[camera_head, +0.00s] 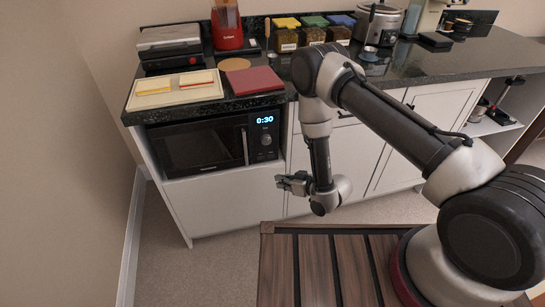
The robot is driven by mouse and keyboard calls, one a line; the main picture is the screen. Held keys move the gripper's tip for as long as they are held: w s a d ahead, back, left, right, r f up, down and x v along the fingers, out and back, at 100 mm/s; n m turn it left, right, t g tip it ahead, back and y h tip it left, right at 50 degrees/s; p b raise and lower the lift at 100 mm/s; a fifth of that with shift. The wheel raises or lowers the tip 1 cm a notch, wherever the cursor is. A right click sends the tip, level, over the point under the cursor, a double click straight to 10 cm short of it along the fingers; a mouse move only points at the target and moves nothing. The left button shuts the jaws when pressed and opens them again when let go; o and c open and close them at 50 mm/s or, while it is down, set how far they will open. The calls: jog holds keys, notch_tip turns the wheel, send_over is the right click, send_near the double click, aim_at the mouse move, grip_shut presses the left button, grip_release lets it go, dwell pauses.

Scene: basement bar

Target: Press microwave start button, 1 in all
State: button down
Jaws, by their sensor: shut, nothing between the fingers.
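The microwave (203,144) is black with a silver handle and sits in an open bay under the left end of the counter. Its door looks shut. The start button is too small to make out. My gripper (280,182) is shut and empty. It is lower than the panel and slightly to its right, in front of the white cabinet, apart from the microwave.
The dark counter (430,62) carries a cutting board (150,101) with sandwiches, a dark red board (254,80), a grill press (168,40), a red blender (227,25), lidded jars (286,36) and a cooker (377,22). A wall stands close on the left. The floor before the microwave is clear.

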aim_at(271, 156)
jog(key=shift+w+a, duration=0.4)
jog(key=shift+w, duration=1)
jog(key=shift+w+a, duration=0.45)
jog(key=shift+w, duration=1)
jog(key=shift+w+a, duration=0.4)
jog(key=shift+w, duration=1)
jog(key=shift+w, duration=0.15)
jog(key=shift+w+a, duration=0.1)
jog(key=shift+w, duration=0.15)
